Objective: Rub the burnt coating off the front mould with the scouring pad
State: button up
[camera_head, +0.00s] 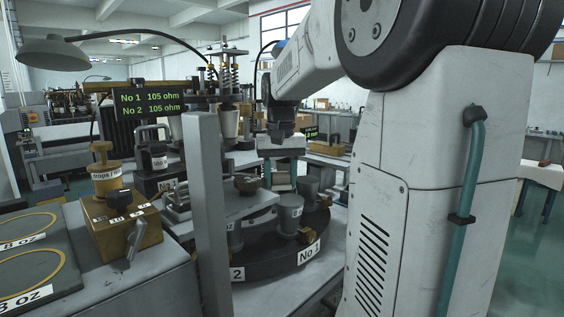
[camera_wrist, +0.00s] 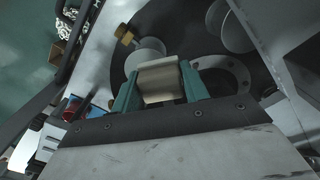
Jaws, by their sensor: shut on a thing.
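My gripper (camera_wrist: 158,88) is shut on a tan-grey block, which I take for the scouring pad (camera_wrist: 160,80); its teal fingers grip it from both sides. In the head view my gripper (camera_head: 281,124) hangs above and behind the dark turntable (camera_head: 262,262). The front mould (camera_head: 290,213), a grey cup shape, stands on the turntable near the "No 1" label. In the wrist view a pale round mould top (camera_wrist: 143,54) lies beyond the pad, partly hidden by it. I cannot tell whether they touch. The burnt coating cannot be made out.
A brass fitting (camera_head: 306,236) sits beside the front mould; a brass knob (camera_wrist: 123,35) shows in the wrist view. Another pale mould (camera_wrist: 231,27) is at the upper right there. A grey post (camera_head: 205,200) stands before the turntable. A brass valve box (camera_head: 123,225) is at the left.

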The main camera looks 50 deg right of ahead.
jog(key=shift+r, duration=2)
jog(key=shift+f, duration=0.1)
